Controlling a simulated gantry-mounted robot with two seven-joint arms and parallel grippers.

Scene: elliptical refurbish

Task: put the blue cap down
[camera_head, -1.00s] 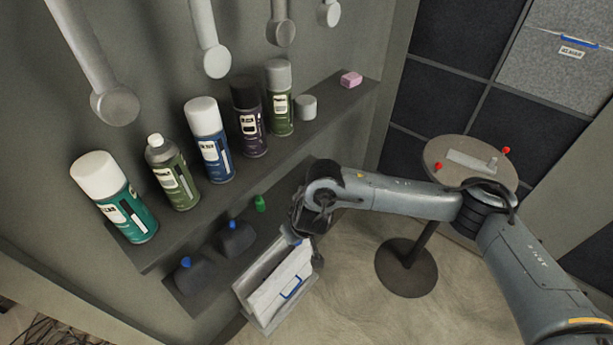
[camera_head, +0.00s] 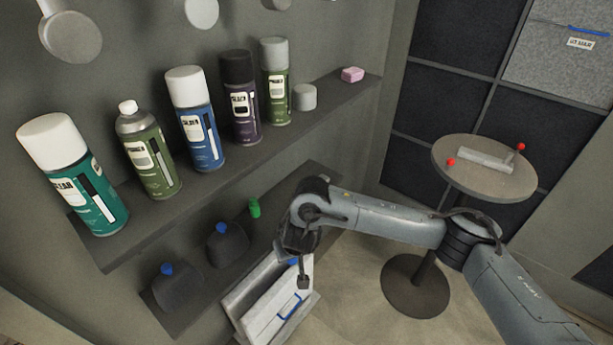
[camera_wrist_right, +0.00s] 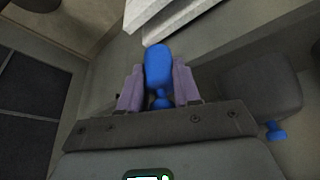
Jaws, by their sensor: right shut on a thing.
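The blue cap (camera_wrist_right: 158,68) is between the two purple fingertips of my right gripper (camera_wrist_right: 158,86) in the wrist view. The fingers are shut on it from both sides. In the head view a little of the blue cap (camera_head: 293,262) shows beside my right gripper (camera_head: 303,278), in front of the lower shelf (camera_head: 205,297) and above the white box-like holder. The gripper hides most of it there. My left gripper is in neither view.
Two dark rounded objects with blue tops (camera_head: 221,229) and a green piece (camera_head: 254,207) are on the lower shelf. Several spray cans, a grey cap (camera_head: 304,97) and a pink block (camera_head: 352,74) stand on the upper shelf (camera_head: 150,228). A round table (camera_head: 455,178) stands right.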

